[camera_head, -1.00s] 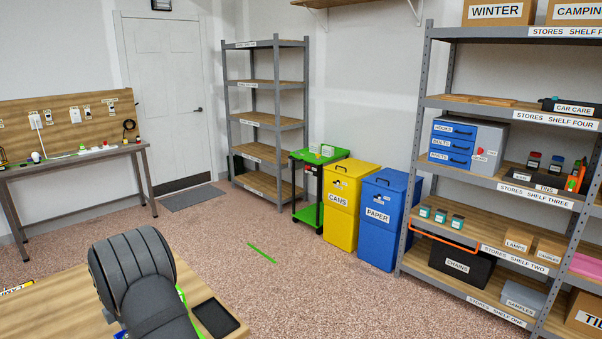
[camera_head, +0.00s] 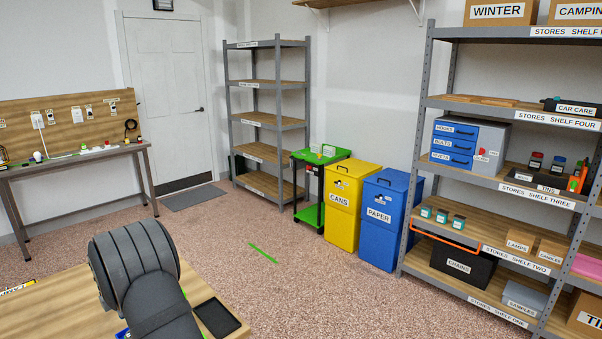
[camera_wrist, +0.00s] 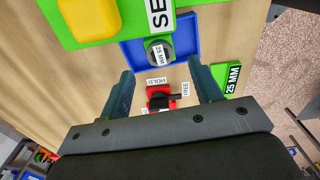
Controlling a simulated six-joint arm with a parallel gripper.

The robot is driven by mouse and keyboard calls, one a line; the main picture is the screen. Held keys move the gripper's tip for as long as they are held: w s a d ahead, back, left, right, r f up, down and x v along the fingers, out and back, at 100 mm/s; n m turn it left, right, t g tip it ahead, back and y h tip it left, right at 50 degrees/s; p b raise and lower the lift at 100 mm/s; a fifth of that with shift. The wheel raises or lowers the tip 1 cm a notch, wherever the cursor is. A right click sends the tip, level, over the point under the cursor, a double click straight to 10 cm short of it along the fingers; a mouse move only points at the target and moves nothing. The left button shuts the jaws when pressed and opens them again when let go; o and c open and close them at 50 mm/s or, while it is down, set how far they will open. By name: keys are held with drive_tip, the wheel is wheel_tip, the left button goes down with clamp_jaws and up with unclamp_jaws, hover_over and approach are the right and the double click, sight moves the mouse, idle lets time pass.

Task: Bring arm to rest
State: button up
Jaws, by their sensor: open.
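My arm (camera_head: 138,272) shows in the head view at the lower left, over the wooden worktop (camera_head: 55,312). My gripper is out of sight there. In the wrist view my gripper (camera_wrist: 163,82) is open, its two fingers wide apart with nothing between them touching. Beyond and between the fingers are a round grey piece labelled 25 MM (camera_wrist: 158,50) on a blue tray (camera_wrist: 190,32) and a small red device with a black part (camera_wrist: 160,98), near a HOLD label.
In the wrist view a green board (camera_wrist: 80,32) carries a yellow block (camera_wrist: 90,15). A dark tray (camera_head: 217,317) lies at the worktop's right edge. Across the open floor stand a yellow CANS bin (camera_head: 343,225), a blue PAPER bin (camera_head: 378,240) and a grey steel rack (camera_head: 475,205) of stores.

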wheel_tip(320, 180, down, 6)
drive_tip(key=shift+r, duration=0.1)
wheel_tip(320, 180, up, 10)
drive_tip(key=s+a+m, duration=0.4)
drive_tip(key=s+m, duration=0.2)
drive_tip(key=m, duration=0.7)
drive_tip(key=s+a+m, duration=0.5)
drive_tip(key=s+m, duration=0.1)
drive_tip(key=m, duration=0.7)
idle(0.6)
drive_tip(key=shift+s+a, duration=0.1)
drive_tip(key=shift+a, duration=0.05)
